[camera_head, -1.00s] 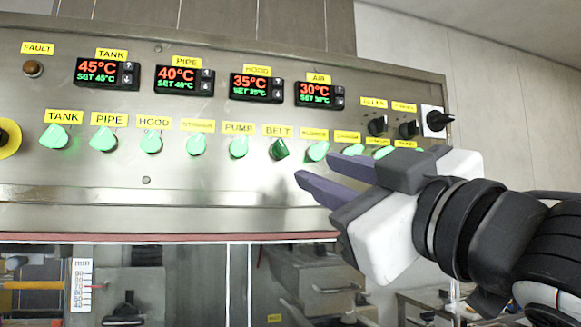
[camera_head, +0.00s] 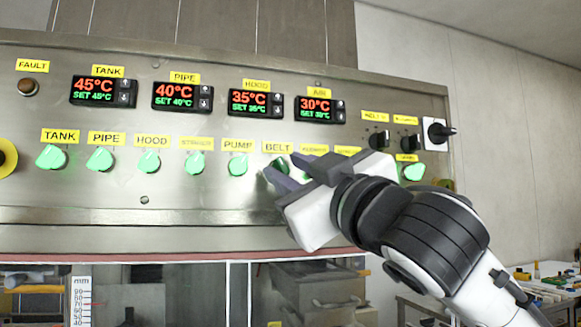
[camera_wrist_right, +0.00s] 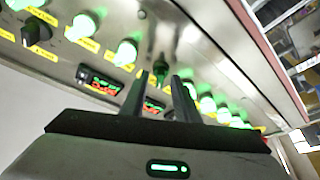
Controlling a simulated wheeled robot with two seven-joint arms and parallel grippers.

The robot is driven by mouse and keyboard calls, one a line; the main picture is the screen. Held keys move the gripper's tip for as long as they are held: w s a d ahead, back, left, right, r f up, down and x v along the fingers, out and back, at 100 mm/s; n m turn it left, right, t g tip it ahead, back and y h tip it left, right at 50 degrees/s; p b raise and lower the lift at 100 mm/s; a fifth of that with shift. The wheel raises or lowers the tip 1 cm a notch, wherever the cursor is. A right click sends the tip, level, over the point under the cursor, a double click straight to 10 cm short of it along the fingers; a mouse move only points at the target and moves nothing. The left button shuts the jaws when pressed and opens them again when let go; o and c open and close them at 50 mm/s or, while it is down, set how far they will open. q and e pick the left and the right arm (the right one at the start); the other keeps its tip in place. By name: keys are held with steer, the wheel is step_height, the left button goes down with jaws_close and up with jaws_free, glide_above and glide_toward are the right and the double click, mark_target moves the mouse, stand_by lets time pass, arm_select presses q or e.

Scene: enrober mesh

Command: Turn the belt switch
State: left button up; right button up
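The BELT label (camera_head: 278,147) is on the steel control panel in the head view. The belt switch, a dark green unlit knob, is mostly hidden there behind my right gripper. In the right wrist view the dark belt switch (camera_wrist_right: 161,66) shows just ahead of the fingertips, in line with the gap between them. My right gripper (camera_head: 283,166) reaches in from the right with its two dark fingers apart at the switch. Its open fingers (camera_wrist_right: 161,82) show in the wrist view with nothing clearly held. I cannot tell whether they touch the knob. My left gripper is not in view.
The lit pump switch (camera_head: 238,164) is close to the left of the fingers. More lit switches, partly covered by my gripper, are to the right. Temperature displays (camera_head: 256,103) sit above. A black rotary switch (camera_head: 440,132) is at the panel's right end.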

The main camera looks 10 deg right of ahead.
jaws_close()
